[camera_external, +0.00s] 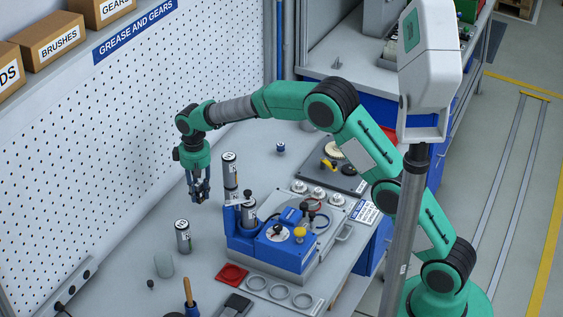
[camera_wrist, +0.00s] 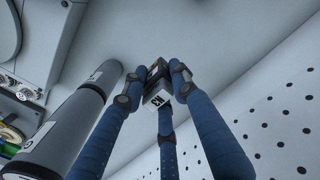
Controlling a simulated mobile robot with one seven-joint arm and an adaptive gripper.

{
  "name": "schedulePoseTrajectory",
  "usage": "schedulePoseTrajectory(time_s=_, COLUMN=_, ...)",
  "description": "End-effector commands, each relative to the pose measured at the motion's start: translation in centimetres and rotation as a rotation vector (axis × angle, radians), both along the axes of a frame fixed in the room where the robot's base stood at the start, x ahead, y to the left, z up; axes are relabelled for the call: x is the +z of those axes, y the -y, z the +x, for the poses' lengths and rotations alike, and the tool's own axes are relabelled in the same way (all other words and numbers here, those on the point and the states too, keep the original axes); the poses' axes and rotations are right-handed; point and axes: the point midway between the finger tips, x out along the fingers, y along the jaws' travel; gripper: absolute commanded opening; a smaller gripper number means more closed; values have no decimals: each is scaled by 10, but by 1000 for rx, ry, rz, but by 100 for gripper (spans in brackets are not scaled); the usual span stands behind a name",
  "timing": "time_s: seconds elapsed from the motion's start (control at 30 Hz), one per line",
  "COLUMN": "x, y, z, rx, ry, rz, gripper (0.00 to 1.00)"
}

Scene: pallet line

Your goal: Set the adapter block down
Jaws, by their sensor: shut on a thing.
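My gripper (camera_external: 199,198) points down over the bench, beside the pegboard wall and left of the blue machine. In the wrist view its blue fingers (camera_wrist: 155,88) close around a small dark-and-grey block with a white label, the adapter block (camera_wrist: 157,97). The fingers partly cover the block. In the external view the block is too small and dark between the fingers to make out clearly. I cannot tell whether its underside touches the bench.
A tall grey cartridge (camera_external: 230,172) stands close right of my gripper and shows large in the wrist view (camera_wrist: 72,130). Another cartridge (camera_external: 183,237) stands nearer the camera. The blue machine (camera_external: 275,245) is to the right. The bench behind my gripper looks clear.

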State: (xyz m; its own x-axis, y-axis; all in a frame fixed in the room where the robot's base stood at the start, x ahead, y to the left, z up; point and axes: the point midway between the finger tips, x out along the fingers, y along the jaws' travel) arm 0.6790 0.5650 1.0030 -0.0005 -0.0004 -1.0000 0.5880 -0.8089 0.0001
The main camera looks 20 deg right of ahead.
Motion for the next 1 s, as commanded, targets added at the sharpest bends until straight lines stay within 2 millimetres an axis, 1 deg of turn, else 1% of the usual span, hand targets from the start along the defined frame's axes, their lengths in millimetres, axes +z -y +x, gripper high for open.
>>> schedulePoseTrajectory(time_s=0.17, x=14, y=-1, z=1, rx=0, ry=3, rz=2, gripper=0)
schedulePoseTrajectory(time_s=0.27, x=32, y=-1, z=1, rx=0, ry=4, rz=3, gripper=0)
schedulePoseTrajectory(time_s=0.47, x=85, y=-1, z=1, rx=0, ry=4, rz=3, gripper=0)
schedulePoseTrajectory(time_s=0.5, x=98, y=-1, z=1, rx=0, ry=5, rz=5, gripper=0)
schedulePoseTrajectory(time_s=0.57, x=112, y=-1, z=1, rx=0, ry=4, rz=3, gripper=0)
schedulePoseTrajectory(time_s=0.6, x=124, y=-1, z=1, rx=0, ry=4, rz=3, gripper=0)
schedulePoseTrajectory(time_s=0.9, x=184, y=0, z=0, rx=0, ry=3, rz=2, gripper=0)
schedulePoseTrajectory(time_s=0.93, x=181, y=7, z=5, rx=-11, ry=-1, rz=-1, gripper=0)
schedulePoseTrajectory(time_s=1.0, x=182, y=18, z=13, rx=-29, ry=-1, rz=-1, gripper=0)
